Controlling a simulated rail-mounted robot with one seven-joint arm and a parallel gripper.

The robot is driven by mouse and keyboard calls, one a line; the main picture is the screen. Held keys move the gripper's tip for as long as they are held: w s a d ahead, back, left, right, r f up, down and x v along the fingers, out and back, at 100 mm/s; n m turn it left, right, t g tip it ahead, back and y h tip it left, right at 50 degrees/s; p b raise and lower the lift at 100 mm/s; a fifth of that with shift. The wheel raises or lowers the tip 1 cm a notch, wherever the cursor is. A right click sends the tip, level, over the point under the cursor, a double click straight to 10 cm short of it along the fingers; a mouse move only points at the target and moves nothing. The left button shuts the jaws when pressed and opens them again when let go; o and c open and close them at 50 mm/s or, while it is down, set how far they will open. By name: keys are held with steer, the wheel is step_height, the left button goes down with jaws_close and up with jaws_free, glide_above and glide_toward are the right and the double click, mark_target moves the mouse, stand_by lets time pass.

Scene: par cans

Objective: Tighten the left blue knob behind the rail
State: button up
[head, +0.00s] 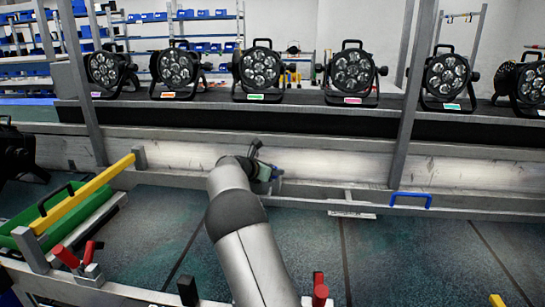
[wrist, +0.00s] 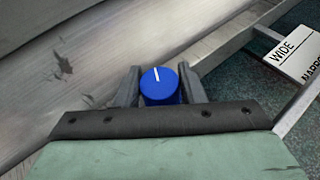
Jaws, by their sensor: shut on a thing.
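The blue knob (wrist: 160,88) has a white pointer line on its top, tilted slightly left of straight up in the wrist view. My gripper (wrist: 160,76) is shut on it, with one dark grey finger at each side. In the head view my gripper (head: 268,176) is at the rail (head: 330,193), beyond the end of my arm. The knob cannot be made out clearly there, as my gripper and wrist cover that spot.
A white plate marked WIDE (wrist: 291,49) lies right of the knob. A blue handle (head: 410,200) is farther right on the rail. A yellow bar (head: 85,192) and green crate (head: 30,245) are left. Several par cans (head: 260,70) stand behind; an upright post (head: 412,100) rises right.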

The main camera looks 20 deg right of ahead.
steer(key=shift+r+m+g+h+p, duration=0.1)
steer(key=shift+m+g+h+p, duration=0.2)
steer(key=shift+m+g+p, duration=1.25)
steer(key=shift+n+t+p, duration=0.35)
steer(key=shift+n+p, duration=0.1)
steer(key=shift+p, duration=0.25)
steer(key=shift+f, duration=0.2)
steer(key=o, duration=1)
steer(key=v, duration=1.7)
steer(key=shift+a+p, duration=0.25)
steer(key=shift+p, duration=0.1)
steer(key=shift+w, duration=0.1)
